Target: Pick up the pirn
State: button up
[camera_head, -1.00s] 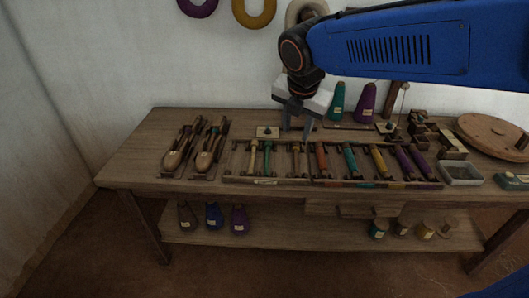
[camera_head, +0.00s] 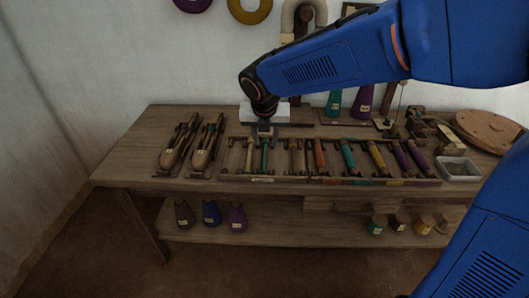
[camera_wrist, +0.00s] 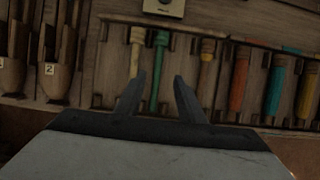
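Several pirns lie side by side in a wooden rack (camera_head: 262,178) on the bench. From left they include a cream pirn (camera_head: 249,155), a green pirn (camera_head: 265,156), a pale yellow pirn, an orange pirn (camera_head: 319,154), a teal pirn (camera_head: 348,156), a yellow pirn (camera_head: 376,156) and purple pirns (camera_head: 408,158). My gripper (camera_head: 264,136) is open and empty, over the back end of the green pirn. In the wrist view, the green pirn (camera_wrist: 158,68) shows between my fingertips (camera_wrist: 159,76), and the cream pirn (camera_wrist: 136,50) is by the left fingertip.
Two numbered wooden shuttles (camera_head: 204,150) lie left of the rack. A grey tray (camera_head: 459,169) and a round wooden disc (camera_head: 490,130) are at the right. Teal and purple cones (camera_head: 363,101) stand behind the rack. The bench's left end is clear.

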aim_at(265, 150)
jog(key=shift+w+a+x, duration=0.1)
jog(key=shift+w+x, duration=0.05)
jog(key=shift+x, duration=1.7)
jog(key=shift+w+a+x, duration=0.1)
jog(key=shift+x, duration=1.7)
jog(key=shift+r, duration=0.1)
grip_shut()
